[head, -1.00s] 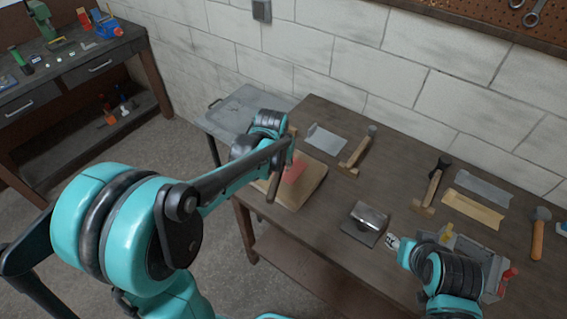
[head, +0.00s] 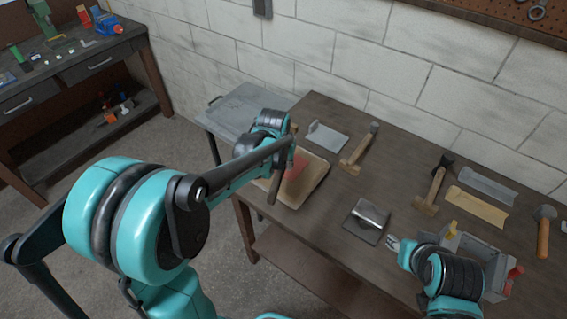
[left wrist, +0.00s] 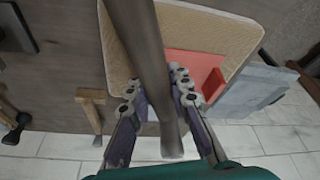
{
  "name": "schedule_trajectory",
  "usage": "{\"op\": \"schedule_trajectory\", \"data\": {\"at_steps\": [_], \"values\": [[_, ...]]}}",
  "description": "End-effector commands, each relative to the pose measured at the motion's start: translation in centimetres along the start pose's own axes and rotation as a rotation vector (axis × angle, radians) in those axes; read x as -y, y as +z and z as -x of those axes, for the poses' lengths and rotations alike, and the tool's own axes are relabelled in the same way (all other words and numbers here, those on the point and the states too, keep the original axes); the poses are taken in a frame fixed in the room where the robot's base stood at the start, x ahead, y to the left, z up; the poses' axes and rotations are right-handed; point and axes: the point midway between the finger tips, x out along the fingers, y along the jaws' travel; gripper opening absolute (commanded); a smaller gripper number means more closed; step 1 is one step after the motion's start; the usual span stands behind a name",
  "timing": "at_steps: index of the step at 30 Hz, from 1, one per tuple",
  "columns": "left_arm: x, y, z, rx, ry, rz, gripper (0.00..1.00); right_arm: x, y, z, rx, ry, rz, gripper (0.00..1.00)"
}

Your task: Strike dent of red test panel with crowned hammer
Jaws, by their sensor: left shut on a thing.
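The red test panel (head: 298,163) lies on a tan board (head: 312,186) at the left end of the bench, partly hidden by my left arm. In the left wrist view the panel (left wrist: 193,66) shows beyond the fingers. My left gripper (left wrist: 154,88) is shut on a brown wooden handle (left wrist: 150,55) that slants across the board. The handle also shows below the gripper in the head view (head: 273,189). The hammer's head and the dent cannot be made out. My right gripper (head: 394,243) is at the front right, empty as far as I see; its jaws are too small to read.
A grey box (head: 490,255) stands by my right gripper.

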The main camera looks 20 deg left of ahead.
Motion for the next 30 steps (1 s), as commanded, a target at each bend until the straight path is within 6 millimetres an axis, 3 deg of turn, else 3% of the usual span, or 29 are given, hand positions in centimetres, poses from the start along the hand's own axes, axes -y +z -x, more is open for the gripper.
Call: {"op": "schedule_trajectory", "data": {"at_steps": [10,17,23,30], "values": [[0.0,0.2,-0.7,-0.001,0.000,0.000,0.00,0.0,0.4,-0.5,0.000,0.000,0.000,0.40],[0.1,1.8,-5.4,-0.001,0.000,0.000,0.00,0.0,2.8,-3.8,0.000,0.000,0.000,0.40],[0.1,1.0,-2.9,-0.001,0.000,0.000,0.00,0.0,1.4,-2.0,0.000,0.000,0.000,0.40],[-0.1,-0.6,1.9,-0.001,0.000,0.000,0.00,0.0,-0.9,1.3,0.000,0.000,0.000,0.40]]}}
